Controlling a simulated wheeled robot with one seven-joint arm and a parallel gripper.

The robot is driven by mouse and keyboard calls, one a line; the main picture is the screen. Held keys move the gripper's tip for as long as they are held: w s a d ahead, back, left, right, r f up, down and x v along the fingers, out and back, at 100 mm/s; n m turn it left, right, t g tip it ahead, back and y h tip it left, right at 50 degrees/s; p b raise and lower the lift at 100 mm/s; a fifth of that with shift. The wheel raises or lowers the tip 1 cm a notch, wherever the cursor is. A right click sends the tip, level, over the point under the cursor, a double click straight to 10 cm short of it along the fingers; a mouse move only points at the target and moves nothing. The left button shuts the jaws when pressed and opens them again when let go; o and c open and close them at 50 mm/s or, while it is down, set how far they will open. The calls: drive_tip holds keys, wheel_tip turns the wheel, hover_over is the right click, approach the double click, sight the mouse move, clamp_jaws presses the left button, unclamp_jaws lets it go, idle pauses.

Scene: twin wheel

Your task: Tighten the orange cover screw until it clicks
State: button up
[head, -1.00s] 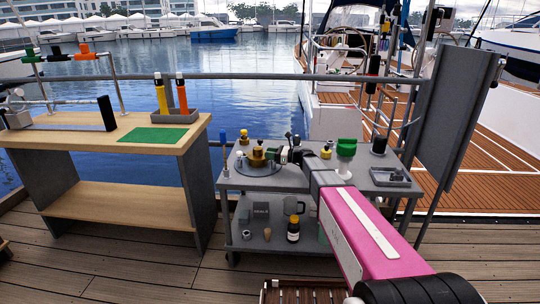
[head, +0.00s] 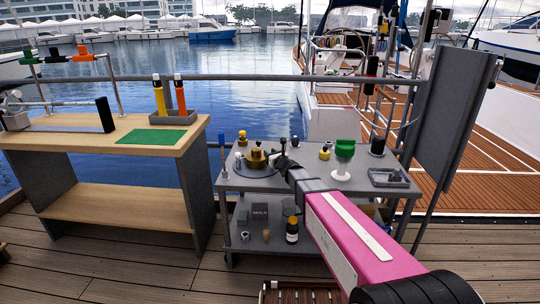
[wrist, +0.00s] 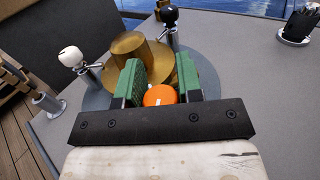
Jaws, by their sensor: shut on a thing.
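The orange cover screw (wrist: 160,95) shows in the wrist view as a round orange cap. My gripper (wrist: 160,79) has its two green-padded fingers on either side of it and is shut on it. The screw sits at the near side of a stepped brass fitting (wrist: 130,48) on a round grey plate (wrist: 95,99). The lower part of the screw is hidden behind the gripper's dark crossbar. In the head view my gripper (head: 280,165) is beside the brass fitting (head: 256,158), and the screw cannot be made out.
A white-knobbed lever (wrist: 70,57) and a black-knobbed lever (wrist: 170,18) stand close to the fitting. The grey cart (head: 320,184) also bears a green-topped white item (head: 344,158) and a tray (head: 389,178). A wooden workbench (head: 70,137) stands at left.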

drive_tip(key=shift+w+d+m+t+h, duration=0.15)
drive_tip(key=shift+m+t+h, duration=0.75)
drive_tip(key=shift+h, duration=0.6)
drive_tip(key=o, duration=0.9)
drive_tip(key=v, duration=1.1)
drive_tip(key=shift+w+r, duration=0.1)
